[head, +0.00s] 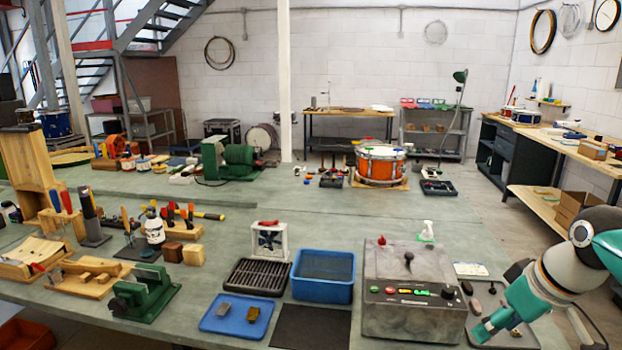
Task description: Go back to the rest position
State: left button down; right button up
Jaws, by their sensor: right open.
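My right arm comes in from the right edge, with grey and teal links. My right gripper (486,328) is at the lower right, low over or beside a dark tray (523,337) of small parts, just right of the grey control box (412,318). Its jaws are open, and I see nothing held between them. The arm covers part of the tray. I cannot tell whether the gripper touches the tray. My left gripper is not in view.
The blue bin (323,290), blue tray (213,326) with two small blocks, and black mat (311,328) lie left of the control box. A green vise (143,295) and wooden fixtures fill the left. An orange drum (380,165) stands further back.

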jog(key=s+a+f+g+y, duration=0.1)
jog(key=a+f+g, duration=0.3)
jog(key=f, duration=0.9)
jog(key=s+a+f+g, duration=0.2)
jog(key=a+f, duration=0.3)
jog(key=f, duration=0.8)
jog(key=s+a+f+m+t, duration=0.1)
jog(key=s+a+f+m, duration=0.1)
jog(key=s+a+f, duration=0.3)
jog(key=s+a+f+m+t+y+p, duration=0.1)
jog(key=s+a+f+m, duration=0.2)
jog(key=f, duration=1)
jog(key=shift+s+a+f+y, duration=0.35)
jog(key=shift+s+a, duration=1.45)
jog(key=shift+s, duration=0.6)
